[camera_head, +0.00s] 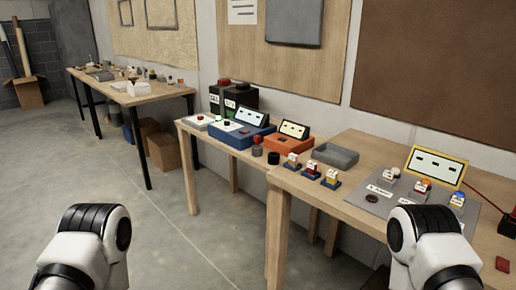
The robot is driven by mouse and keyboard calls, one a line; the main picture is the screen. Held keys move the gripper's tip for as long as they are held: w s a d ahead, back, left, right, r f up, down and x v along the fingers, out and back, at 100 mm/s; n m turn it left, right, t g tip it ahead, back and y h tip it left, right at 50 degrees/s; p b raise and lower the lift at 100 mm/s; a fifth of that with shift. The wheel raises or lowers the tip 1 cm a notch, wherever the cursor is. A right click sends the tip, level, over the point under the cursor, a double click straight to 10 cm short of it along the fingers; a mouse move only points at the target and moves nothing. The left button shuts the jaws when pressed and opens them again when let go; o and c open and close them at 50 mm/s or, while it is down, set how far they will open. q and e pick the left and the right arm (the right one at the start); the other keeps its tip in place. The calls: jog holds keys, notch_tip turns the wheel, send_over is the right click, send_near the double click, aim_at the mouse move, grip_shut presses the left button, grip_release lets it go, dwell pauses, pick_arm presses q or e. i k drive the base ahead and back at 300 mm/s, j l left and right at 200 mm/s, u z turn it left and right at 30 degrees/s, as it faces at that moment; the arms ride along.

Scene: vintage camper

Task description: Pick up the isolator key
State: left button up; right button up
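I cannot tell for certain which thing is the isolator key. A small flat red piece (503,264) lies on the near right of the right-hand table. Several small devices with white, red and orange parts sit on a grey panel (464,212) on the same table. White and black links of my two arms show at the bottom left and bottom right. Neither gripper shows, and my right arm hides part of the table and panel.
The right-hand wooden table (350,205) also bears a grey tray (335,155), a yellow-framed display (435,167) and small blue-based blocks (312,170). The middle table holds a blue console (241,134) and an orange console (286,142). Open concrete floor (190,245) lies left of the tables.

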aim_at(257, 139)
jog(key=i+j+z, duration=0.25)
jog(key=z, duration=0.15)
jog(key=i+j+z, duration=0.2)
jog(key=z, duration=0.2)
jog(key=i+j+z, duration=0.15)
jog(key=j+z, duration=0.25)
